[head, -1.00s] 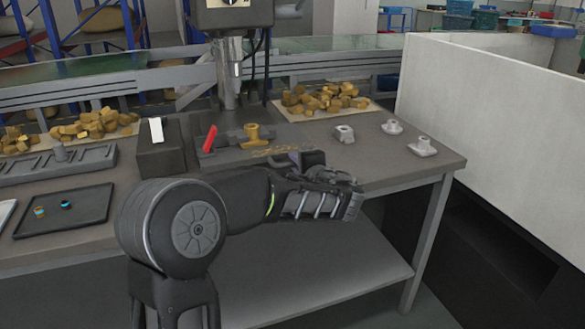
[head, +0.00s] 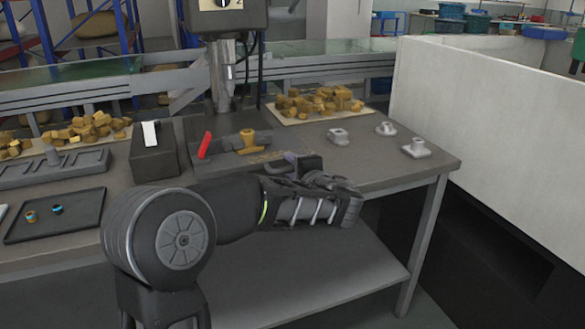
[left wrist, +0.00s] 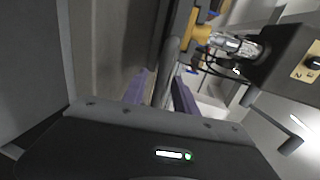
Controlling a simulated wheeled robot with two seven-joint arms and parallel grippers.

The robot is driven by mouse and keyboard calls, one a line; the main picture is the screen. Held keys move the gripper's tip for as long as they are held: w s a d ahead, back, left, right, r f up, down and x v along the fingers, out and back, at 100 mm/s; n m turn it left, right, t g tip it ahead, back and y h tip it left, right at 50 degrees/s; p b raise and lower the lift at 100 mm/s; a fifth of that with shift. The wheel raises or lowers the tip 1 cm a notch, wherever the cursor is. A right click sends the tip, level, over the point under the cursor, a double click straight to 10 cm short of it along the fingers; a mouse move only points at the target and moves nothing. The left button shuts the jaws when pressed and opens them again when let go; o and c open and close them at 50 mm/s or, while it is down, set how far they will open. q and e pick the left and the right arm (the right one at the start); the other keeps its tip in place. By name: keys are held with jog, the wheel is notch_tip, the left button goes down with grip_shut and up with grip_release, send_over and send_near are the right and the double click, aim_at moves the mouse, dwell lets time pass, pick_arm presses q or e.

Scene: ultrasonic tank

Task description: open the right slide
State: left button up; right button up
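No part that I can clearly tell as a slide or an ultrasonic tank shows. My left arm reaches over the front of a grey workbench (head: 390,175). My left gripper (head: 289,157) is mostly hidden behind its own wrist in the head view, near the bench's front edge. In the left wrist view its two purple fingers (left wrist: 160,88) stand apart, and a grey bar shows beyond the gap. I see nothing held. My right gripper is not in view.
A drill press (head: 222,75) stands behind a vise with a red handle (head: 204,145) and a yellow part (head: 247,141). Small metal parts (head: 416,148) sit at the bench's right end. A dark tray (head: 60,215) lies left. A white wall (head: 490,130) bounds the right.

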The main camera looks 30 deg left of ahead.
pick_arm(q)
jog(key=v, duration=0.7)
jog(key=shift+s+d, duration=0.2)
jog(key=shift+d, duration=0.15)
jog(key=shift+r, duration=0.1)
